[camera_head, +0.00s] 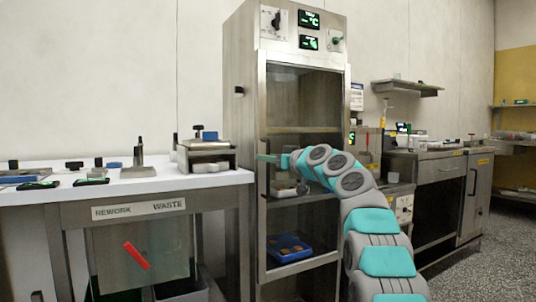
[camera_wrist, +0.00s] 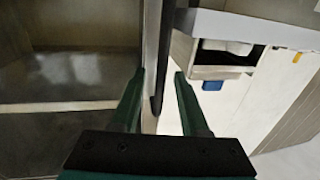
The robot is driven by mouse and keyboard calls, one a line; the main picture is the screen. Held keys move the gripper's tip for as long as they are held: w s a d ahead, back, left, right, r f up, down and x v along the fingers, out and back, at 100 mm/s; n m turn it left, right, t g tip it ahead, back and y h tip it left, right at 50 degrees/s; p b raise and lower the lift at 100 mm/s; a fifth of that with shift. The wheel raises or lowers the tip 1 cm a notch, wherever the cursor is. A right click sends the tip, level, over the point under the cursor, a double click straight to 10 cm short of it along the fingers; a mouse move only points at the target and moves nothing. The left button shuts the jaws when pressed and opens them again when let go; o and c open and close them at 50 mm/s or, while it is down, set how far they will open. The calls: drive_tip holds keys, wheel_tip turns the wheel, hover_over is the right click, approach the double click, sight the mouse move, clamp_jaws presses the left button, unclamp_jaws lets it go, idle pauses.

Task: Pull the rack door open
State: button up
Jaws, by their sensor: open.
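The rack (camera_head: 240,130) is a tall steel cabinet in the middle of the head view. Its framed, see-through door (camera_head: 303,276) looks closed or nearly so. My gripper (camera_head: 268,158) reaches the left edge of the door frame from the right. In the wrist view my gripper (camera_wrist: 160,75) is open, with one green finger on each side of a dark upright bar (camera_wrist: 157,95), apparently the door handle. The bar lies between the fingers, and I see no firm contact.
A white-topped table (camera_head: 120,187) labelled rework and waste stands left of the rack, with a metal device (camera_head: 207,156) near the rack. A blue tray (camera_head: 289,247) sits low inside the rack. Steel counters (camera_head: 440,165) stand at right. Floor at far right is clear.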

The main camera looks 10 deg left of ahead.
drive_tip(key=shift+w+a+f, duration=0.1)
drive_tip(key=shift+w+a, duration=0.05)
drive_tip(key=shift+c, duration=0.3)
clamp_jaws()
idle(1.1)
